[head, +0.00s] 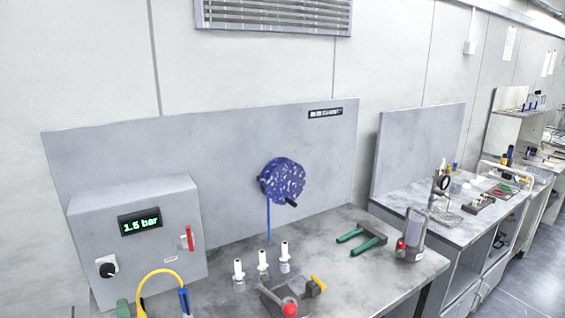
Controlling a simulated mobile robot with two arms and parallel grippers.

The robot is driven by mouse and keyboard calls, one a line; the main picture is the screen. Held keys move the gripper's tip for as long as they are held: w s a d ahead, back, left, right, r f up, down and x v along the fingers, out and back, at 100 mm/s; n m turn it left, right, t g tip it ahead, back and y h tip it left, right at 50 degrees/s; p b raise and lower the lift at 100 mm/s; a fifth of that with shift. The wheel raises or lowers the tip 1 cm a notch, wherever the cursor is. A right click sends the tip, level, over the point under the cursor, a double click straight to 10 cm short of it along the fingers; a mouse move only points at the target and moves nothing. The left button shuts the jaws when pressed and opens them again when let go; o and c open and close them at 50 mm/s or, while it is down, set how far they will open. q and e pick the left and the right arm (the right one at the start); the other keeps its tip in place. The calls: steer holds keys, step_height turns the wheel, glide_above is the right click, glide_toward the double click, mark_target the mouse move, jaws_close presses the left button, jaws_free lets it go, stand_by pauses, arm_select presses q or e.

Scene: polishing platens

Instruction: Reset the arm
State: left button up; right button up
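Neither of my grippers shows in the head view, and no arm of mine can be made out. A grey control box (85,225) stands at the left of the near bench, with a display (140,222) reading 1.5 bar. It has a black knob (107,267) and a red lever handle (189,238). A blue speckled disc (283,181) with a black crank handle (291,202) is mounted on the grey back panel (215,145), and a blue strip hangs below it.
On the bench (330,240) stand several white nozzle-like pieces (263,260), a red-knobbed device (290,309), a green-handled tool (362,238) and a grey-and-red canister (412,238). A yellow hose (160,271) arches at the front left. A second bench (445,225) stands to the right.

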arm_select(q)
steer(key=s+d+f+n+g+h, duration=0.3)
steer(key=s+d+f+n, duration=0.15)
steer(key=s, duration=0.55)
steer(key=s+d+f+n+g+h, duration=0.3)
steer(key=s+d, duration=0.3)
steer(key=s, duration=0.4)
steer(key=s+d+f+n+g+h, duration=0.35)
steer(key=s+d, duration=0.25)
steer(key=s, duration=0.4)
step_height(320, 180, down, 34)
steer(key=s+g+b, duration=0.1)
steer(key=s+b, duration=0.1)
steer(key=b, duration=0.6)
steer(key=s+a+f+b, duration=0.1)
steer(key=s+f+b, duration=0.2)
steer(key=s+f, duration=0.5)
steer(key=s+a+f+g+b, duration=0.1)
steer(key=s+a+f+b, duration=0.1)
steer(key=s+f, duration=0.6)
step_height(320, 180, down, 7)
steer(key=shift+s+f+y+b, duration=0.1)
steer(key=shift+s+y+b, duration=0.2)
steer(key=shift+b, duration=0.3)
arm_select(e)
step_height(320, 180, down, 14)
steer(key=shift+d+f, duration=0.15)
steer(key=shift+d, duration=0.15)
